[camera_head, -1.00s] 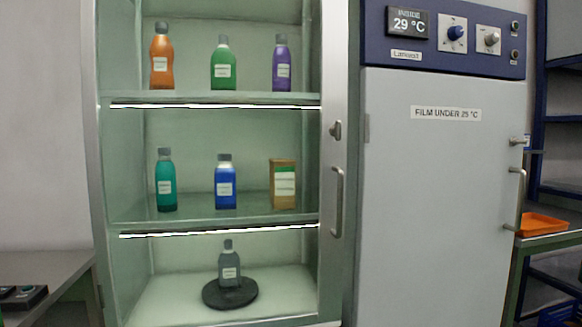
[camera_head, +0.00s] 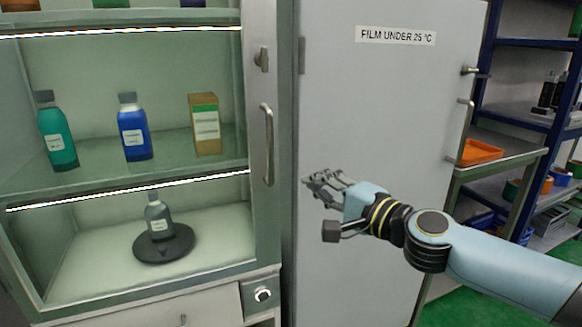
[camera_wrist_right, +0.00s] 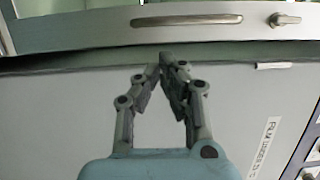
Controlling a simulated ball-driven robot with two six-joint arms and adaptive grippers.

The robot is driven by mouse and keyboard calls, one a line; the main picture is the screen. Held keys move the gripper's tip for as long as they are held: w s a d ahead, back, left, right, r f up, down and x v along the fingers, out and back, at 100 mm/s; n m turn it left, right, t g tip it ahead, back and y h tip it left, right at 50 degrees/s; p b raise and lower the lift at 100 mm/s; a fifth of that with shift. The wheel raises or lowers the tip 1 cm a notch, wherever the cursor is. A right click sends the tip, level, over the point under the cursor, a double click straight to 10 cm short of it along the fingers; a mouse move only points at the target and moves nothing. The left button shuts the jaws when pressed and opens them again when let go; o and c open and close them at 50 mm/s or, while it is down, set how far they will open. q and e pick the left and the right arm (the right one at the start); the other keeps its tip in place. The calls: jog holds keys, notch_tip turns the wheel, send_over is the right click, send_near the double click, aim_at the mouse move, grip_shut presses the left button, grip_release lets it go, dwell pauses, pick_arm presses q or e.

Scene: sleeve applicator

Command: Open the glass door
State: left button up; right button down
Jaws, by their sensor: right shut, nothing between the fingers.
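The glass door (camera_head: 262,120) of the lit cabinet is closed, as far as I can see, with a metal frame on its right side. Its vertical bar handle (camera_head: 267,145) sits on that frame, with a small latch knob (camera_head: 262,59) above it. In the right wrist view the handle (camera_wrist_right: 186,20) lies across the top, and the knob (camera_wrist_right: 285,20) is to its right. My right gripper (camera_head: 310,182) is shut and empty, in front of the grey door and to the right of the handle, apart from it. My left gripper is not in view.
Inside the cabinet stand a teal bottle (camera_head: 57,135), a blue bottle (camera_head: 135,130), a box (camera_head: 205,125) and a grey bottle (camera_head: 157,218) on a dark round base (camera_head: 165,245). The grey cabinet (camera_head: 375,110) stands to the right. An orange tray (camera_head: 481,152) lies on a side table.

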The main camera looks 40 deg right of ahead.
jog(key=w+p, duration=0.2)
jog(key=w, duration=0.7)
jog(key=shift+w+a, duration=0.3)
jog(key=shift+w, duration=0.1)
